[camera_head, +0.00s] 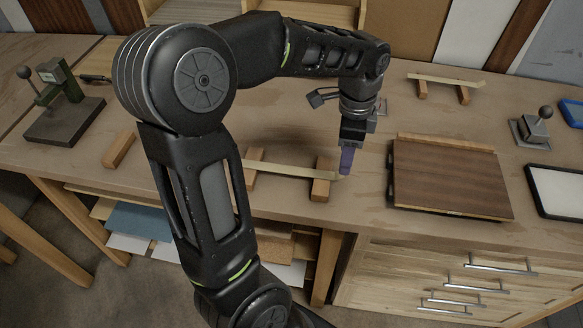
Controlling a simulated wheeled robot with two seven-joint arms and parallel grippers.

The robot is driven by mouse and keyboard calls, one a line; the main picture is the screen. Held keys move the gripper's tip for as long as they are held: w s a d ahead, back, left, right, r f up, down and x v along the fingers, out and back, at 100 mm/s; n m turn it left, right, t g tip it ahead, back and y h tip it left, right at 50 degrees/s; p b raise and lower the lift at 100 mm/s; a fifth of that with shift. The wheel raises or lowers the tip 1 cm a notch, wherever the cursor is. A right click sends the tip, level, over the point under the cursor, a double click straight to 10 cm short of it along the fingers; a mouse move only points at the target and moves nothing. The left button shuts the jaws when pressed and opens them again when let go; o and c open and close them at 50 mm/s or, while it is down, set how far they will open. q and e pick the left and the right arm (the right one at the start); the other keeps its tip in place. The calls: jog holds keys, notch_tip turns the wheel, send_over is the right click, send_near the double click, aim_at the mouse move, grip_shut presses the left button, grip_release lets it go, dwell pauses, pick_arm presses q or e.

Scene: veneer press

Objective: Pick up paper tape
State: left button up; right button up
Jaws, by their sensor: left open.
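A thin pale strip that looks like paper tape (285,170) lies across two small wooden blocks near the front of the bench. A similar pale strip (448,80) rests on two blocks at the back right. My left gripper (346,162) points down at the right end of the nearer strip, just right of the right block (321,189). It is open. I cannot tell whether its fingers touch the strip or straddle its end. My left arm hides the area left of the nearer strip. My right gripper is not in view.
A dark veneer panel (450,178) on a board lies close to the right of my left gripper. A small press-like tool (62,105) stands at the left. A knobbed tool (534,128) and a black-rimmed tray (560,190) are at the right.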

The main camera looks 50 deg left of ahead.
pick_arm(q)
jog(key=shift+f, duration=0.2)
jog(key=shift+s+a+f+p, duration=0.1)
jog(key=shift+f+p, duration=0.65)
jog(key=shift+f, duration=1.85)
jog(key=shift+c, duration=0.2)
grip_shut()
